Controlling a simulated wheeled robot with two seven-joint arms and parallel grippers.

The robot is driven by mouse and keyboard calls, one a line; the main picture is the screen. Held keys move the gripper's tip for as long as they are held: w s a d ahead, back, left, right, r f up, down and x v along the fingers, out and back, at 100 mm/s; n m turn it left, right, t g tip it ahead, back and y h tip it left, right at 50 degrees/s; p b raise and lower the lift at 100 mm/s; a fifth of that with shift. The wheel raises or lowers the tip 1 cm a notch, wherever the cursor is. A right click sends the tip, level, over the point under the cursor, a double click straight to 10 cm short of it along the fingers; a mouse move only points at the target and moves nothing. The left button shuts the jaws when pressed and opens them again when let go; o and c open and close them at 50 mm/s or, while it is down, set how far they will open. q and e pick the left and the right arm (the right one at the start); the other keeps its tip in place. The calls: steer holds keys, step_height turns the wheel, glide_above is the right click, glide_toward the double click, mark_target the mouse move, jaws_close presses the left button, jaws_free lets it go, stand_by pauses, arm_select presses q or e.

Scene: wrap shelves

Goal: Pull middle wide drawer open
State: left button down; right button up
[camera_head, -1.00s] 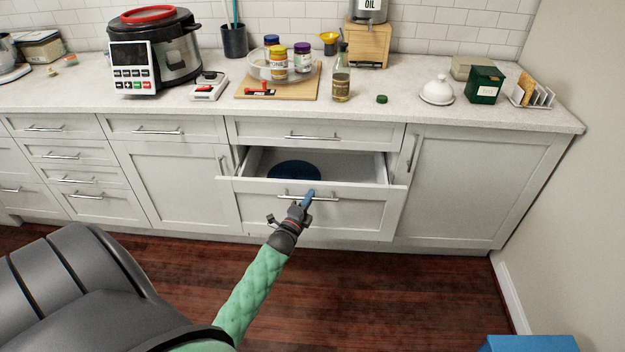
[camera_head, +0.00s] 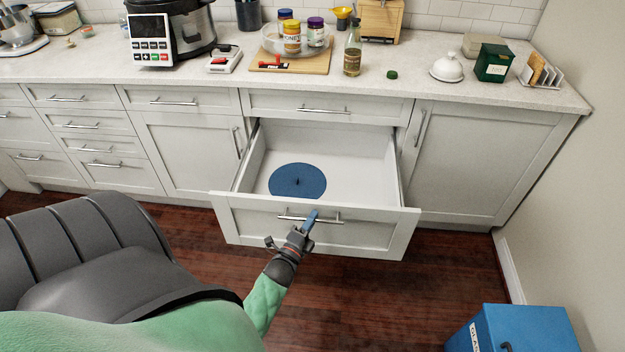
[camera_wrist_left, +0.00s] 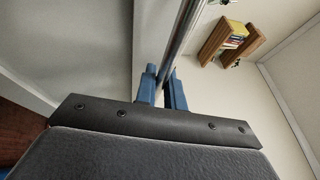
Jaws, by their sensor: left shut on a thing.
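The middle wide drawer (camera_head: 360,236) is pulled well out from the cabinet below the counter. A round blue lid-like disc (camera_head: 298,181) lies inside it, toward the left. My left gripper (camera_head: 312,217) is at the drawer's metal bar handle (camera_head: 328,218), shut on it a little left of its middle. In the left wrist view the blue fingers (camera_wrist_left: 163,88) stand on both sides of the bar (camera_wrist_left: 181,40). My right gripper is not in view.
A shallow drawer (camera_head: 330,107) above is shut. Cabinet doors flank the open drawer. A blue bin (camera_head: 520,328) stands on the floor at the lower right. The wooden floor (camera_head: 400,300) before the drawer is clear. The counter holds a cooker (camera_head: 172,30) and jars.

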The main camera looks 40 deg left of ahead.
arm_select(q)
steer(key=shift+s+d, duration=0.15)
steer(key=shift+s, duration=0.15)
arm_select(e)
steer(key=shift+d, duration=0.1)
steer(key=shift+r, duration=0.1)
arm_select(q)
steer(key=c, duration=1.5)
jaws_free()
